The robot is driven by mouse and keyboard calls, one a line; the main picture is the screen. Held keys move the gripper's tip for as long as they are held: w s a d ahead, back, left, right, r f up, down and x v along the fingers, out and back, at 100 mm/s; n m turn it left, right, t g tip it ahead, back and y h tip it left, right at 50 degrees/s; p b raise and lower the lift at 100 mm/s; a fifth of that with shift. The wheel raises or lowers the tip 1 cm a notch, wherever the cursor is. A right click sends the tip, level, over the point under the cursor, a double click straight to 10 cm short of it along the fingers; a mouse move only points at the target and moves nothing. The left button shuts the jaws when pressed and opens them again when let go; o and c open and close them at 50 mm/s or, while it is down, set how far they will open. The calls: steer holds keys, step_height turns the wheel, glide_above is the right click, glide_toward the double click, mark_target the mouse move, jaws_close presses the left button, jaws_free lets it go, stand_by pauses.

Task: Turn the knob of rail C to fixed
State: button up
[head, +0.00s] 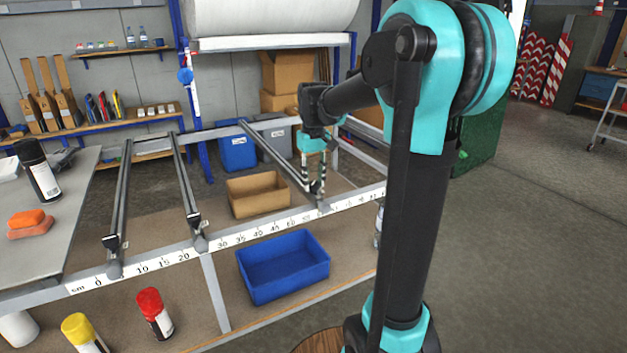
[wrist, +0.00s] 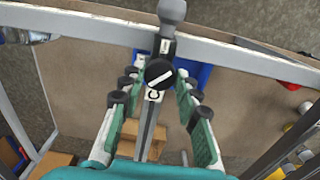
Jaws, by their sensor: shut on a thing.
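Rail C (head: 262,150) is the rightmost of three rails in the head view, running back from a beam with a cm scale. Its black round knob (wrist: 158,72) shows in the wrist view, with a slanted white pointer line and a letter C label (wrist: 153,96) just below. A small white label (wrist: 165,46) lies above the knob; its text is too small to read. My gripper (head: 315,190) points down at the front end of rail C.
Two other rails (head: 120,200) (head: 186,180) lie to the left. Below the frame are a blue bin (head: 283,268), a cardboard box (head: 258,195) and spray cans with red (head: 152,310) and yellow caps (head: 82,333). Open floor lies to the right.

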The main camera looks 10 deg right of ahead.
mark_target(314, 183)
steer(key=m, duration=0.4)
steer(key=shift+m, duration=2.3)
steer(key=o, duration=1.2)
steer(key=shift+c, duration=0.2)
step_height(314, 183, up, 12)
